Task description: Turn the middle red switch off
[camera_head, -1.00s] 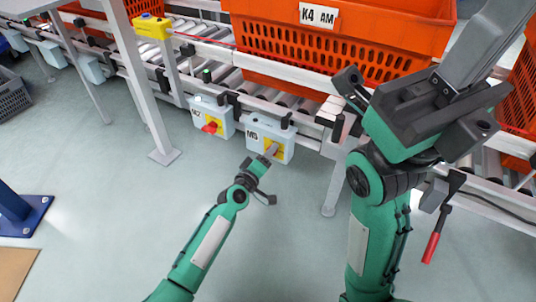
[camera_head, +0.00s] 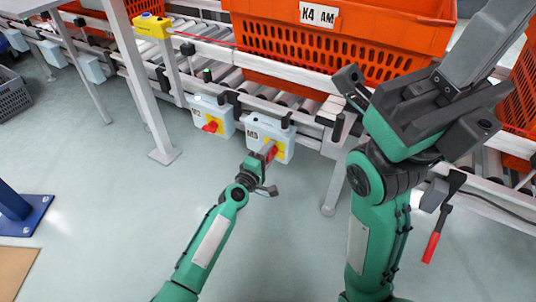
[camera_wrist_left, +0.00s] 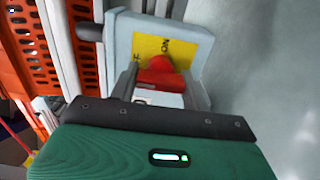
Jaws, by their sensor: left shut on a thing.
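A red switch (camera_head: 273,153) sits on a yellow plate on a light blue box (camera_head: 283,133) below the conveyor. In the left wrist view the red switch (camera_wrist_left: 162,74) stands in front of the yellow plate (camera_wrist_left: 152,48), where the word ON shows. My left gripper (camera_head: 268,152) is at this switch, with its fingers on either side of it, shut on it. The fingers partly hide the switch in the head view. Another red switch (camera_head: 210,127) is on the box (camera_head: 221,112) to the left. My right gripper (camera_head: 430,110) is raised at the right; its finger opening is unclear.
A roller conveyor (camera_head: 290,101) runs behind the boxes and carries an orange tote (camera_head: 300,45). A conveyor leg (camera_head: 334,185) stands right of the switch box. A white post (camera_head: 140,75) stands to the left. The floor (camera_head: 120,220) in front is mostly clear.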

